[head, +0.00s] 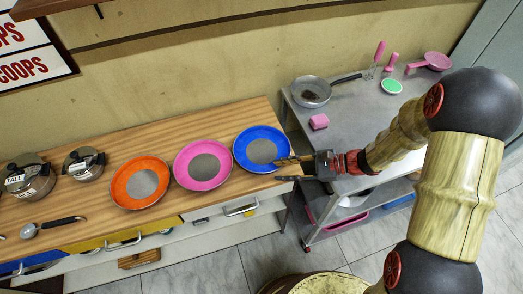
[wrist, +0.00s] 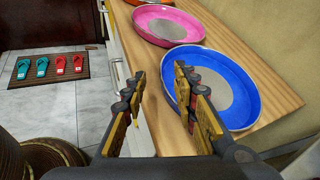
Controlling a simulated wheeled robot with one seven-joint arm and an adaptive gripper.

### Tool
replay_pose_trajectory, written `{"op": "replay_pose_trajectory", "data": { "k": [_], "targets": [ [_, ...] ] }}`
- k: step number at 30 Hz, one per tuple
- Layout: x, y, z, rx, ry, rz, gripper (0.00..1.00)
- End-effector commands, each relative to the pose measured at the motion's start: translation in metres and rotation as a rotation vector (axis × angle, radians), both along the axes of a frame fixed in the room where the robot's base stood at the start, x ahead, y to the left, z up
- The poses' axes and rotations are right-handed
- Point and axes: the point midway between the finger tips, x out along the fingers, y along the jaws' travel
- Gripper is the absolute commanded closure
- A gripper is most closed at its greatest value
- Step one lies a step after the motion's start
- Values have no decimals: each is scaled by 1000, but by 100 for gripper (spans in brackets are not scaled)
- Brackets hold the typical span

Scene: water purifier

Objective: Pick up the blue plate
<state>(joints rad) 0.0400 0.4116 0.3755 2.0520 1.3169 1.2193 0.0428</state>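The blue plate (head: 249,155) has a grey centre and lies at the right end of the wooden counter (head: 100,135). It also shows in the wrist view (wrist: 241,73), on the right. My gripper (head: 283,169) is at the plate's right front side in the head view. In the wrist view my gripper (wrist: 160,95) has its two fingers spread, with the right finger over the plate's near rim area and the left finger out past the counter's front edge. Nothing is held between the fingers. I cannot tell whether a finger touches the plate.
A pink plate (head: 187,174) and an orange plate (head: 124,193) lie to the left. Pots (head: 28,181) stand further left. A metal table (head: 345,115) with a pan (head: 311,92) stands to the right, past a gap. The wall rises behind the counter.

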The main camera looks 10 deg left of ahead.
Motion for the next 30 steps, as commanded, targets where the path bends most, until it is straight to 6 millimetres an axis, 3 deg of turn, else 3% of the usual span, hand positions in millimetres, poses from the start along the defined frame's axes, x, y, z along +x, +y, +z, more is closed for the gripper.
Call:
{"op": "replay_pose_trajectory", "data": {
  "k": [14, 22, 30],
  "targets": [
    [5, 34, -27, 26, 40, -41, 71],
    [2, 67, -43, 25, 39, -40, 71],
    [3, 74, -43, 24, 38, -43, 71]
  ]
}}
